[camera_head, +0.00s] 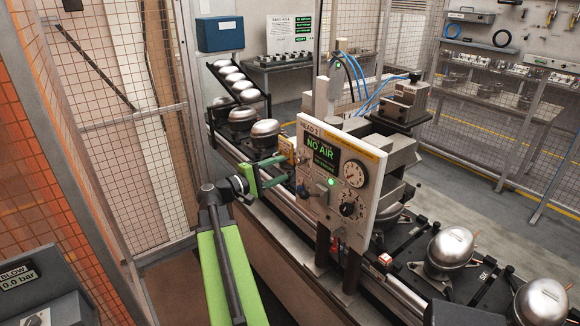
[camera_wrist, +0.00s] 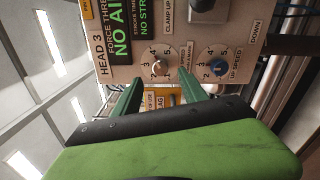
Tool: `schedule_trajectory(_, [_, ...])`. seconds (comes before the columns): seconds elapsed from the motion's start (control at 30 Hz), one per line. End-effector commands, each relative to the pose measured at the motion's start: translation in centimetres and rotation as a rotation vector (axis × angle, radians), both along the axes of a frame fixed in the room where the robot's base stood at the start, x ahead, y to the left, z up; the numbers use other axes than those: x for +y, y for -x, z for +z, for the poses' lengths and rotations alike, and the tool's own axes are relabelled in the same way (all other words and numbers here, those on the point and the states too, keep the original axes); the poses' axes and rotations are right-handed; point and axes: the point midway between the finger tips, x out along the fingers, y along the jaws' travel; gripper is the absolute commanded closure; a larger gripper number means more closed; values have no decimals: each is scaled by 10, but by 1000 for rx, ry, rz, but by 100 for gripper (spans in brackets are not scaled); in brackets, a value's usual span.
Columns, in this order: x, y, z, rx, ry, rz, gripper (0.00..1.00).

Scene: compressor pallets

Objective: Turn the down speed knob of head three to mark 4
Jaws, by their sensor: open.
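The head 3 panel (camera_head: 308,140) stands upright at the centre of the head view, with a green NO AIR display (camera_head: 321,152). The panel also fills the top of the wrist view (camera_wrist: 125,72), turned sideways. My gripper (camera_head: 286,167) is open and empty at the panel's left edge. Its green fingers (camera_wrist: 163,88) point toward the brown knob, apart from the blue one.
A round gauge (camera_head: 355,173) and a black knob (camera_head: 349,209) are on the panel's right side. A lever (camera_head: 325,183) sticks out left of them. Compressors (camera_head: 451,247) stand along the line. A mesh fence (camera_head: 110,110) is at left.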

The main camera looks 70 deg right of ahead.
Motion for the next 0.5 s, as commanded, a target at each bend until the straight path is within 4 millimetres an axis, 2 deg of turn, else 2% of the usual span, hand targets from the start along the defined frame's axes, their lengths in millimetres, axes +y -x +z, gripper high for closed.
schedule_trajectory(0.1, [31,-20,0,0,0,5,50])
schedule_trajectory(0.3, [72,-47,0,0,0,3,50])
schedule_trajectory(0.5, [93,-61,0,0,0,-1,50])
